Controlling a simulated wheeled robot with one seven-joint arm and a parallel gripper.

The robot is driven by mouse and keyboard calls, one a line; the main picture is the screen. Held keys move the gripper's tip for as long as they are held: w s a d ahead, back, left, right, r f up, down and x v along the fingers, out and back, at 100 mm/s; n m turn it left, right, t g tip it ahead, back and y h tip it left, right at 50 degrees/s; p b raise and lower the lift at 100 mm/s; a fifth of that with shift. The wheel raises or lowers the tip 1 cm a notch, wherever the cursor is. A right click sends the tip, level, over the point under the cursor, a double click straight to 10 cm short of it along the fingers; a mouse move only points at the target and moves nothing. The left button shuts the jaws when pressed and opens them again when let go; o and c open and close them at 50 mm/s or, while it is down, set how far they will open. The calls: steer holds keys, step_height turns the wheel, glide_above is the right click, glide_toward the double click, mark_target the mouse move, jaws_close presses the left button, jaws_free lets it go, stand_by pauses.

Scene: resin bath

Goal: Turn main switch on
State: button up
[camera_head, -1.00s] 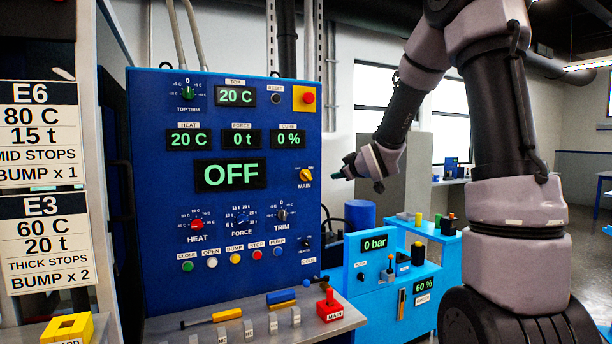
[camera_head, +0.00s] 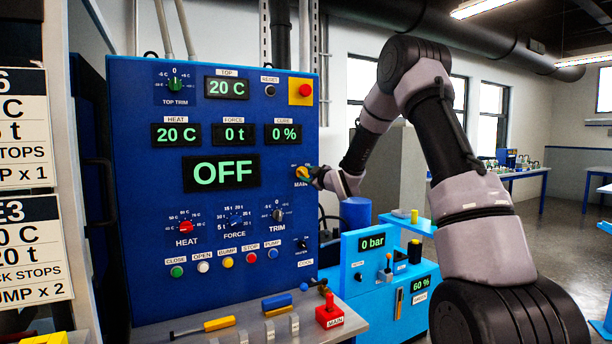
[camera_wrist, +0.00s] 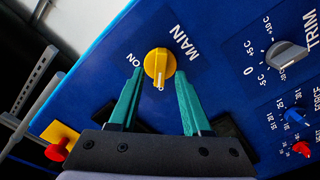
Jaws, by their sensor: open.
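The main switch is a yellow rotary knob (camera_wrist: 159,66) on the blue control panel (camera_head: 140,110), marked MAIN and ON. In the wrist view its white pointer line points down, away from the ON mark at its upper left. In the head view the knob (camera_head: 302,173) is at the panel's right edge. My gripper (camera_wrist: 158,84) is open, with its green fingertips on either side of the knob, close to the panel. I cannot tell whether they touch the knob. In the head view my gripper (camera_head: 312,175) partly covers the MAIN label. The large display (camera_head: 222,172) reads OFF.
A red emergency button (camera_head: 305,90) on a yellow plate is above the knob. The grey TRIM knob (camera_head: 278,214) is below left. A red block marked MAIN (camera_head: 328,312) stands on the grey shelf. A light-blue unit (camera_head: 365,270) stands at the right.

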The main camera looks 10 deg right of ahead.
steer(key=shift+x, duration=0.8)
jaws_close()
